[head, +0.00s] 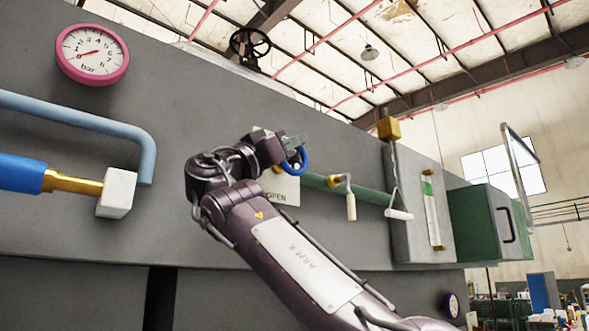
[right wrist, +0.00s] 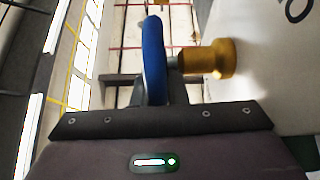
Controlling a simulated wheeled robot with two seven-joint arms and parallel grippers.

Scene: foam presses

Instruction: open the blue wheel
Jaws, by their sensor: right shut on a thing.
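The blue wheel (head: 301,164) sits on the front of the grey panel near the middle of the head view, partly hidden by my right gripper (head: 291,150). In the right wrist view the blue wheel (right wrist: 153,50) shows nearly edge-on, between the fingers. A brass fitting (right wrist: 210,60) joins it to the pale panel on the right. My right gripper is shut on the wheel's rim. My left gripper is in neither view.
A pink-rimmed gauge (head: 92,54) marked "bar" is at upper left. A white sign (head: 282,190) reading "OPEN" is just below the wheel. A green pipe with a white handle (head: 351,206) and a hanging pull handle (head: 398,214) are to the right. A light-blue bar (head: 80,118) stands out at left.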

